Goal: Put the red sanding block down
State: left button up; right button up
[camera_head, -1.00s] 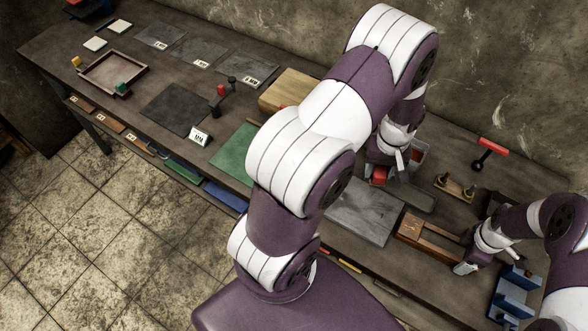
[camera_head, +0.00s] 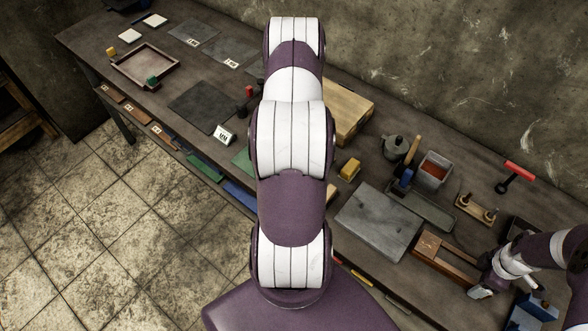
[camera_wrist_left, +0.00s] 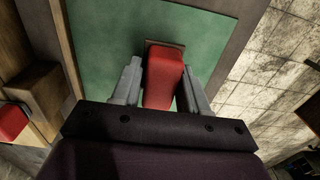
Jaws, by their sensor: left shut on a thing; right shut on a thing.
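The red sanding block (camera_wrist_left: 162,78) has a thin brown edge at its far end. My left gripper (camera_wrist_left: 163,92) is shut on it, one grey finger on each side, above the green mat (camera_wrist_left: 120,25). Whether the block touches the mat I cannot tell. In the head view my left arm hides the block and its gripper; a strip of the green mat (camera_head: 242,160) shows left of the arm. My right gripper (camera_head: 480,289) is at the near right end of a wooden frame (camera_head: 425,247) and shut on it; its fingertips are hard to make out.
A yellow block (camera_head: 350,169), grey slab (camera_head: 377,224), metal pot (camera_head: 395,147) and grey tub (camera_head: 434,170) stand right of my left arm. A wooden box (camera_head: 348,112) is behind it. A dark mat (camera_head: 200,107) and number card (camera_head: 224,134) lie left.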

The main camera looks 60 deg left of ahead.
pick_arm(q)
notch_tip(320, 180, down, 2)
jog(key=shift+f, duration=0.1)
jog(key=shift+s+d+f, duration=0.1)
jog(key=shift+d+f, duration=0.1)
jog(key=shift+f, duration=0.1)
jog(key=o, duration=0.9)
jog(key=shift+s+d, duration=0.1)
jog(key=shift+o, duration=1)
jog(key=shift+f, duration=0.1)
jog(key=shift+s, duration=0.2)
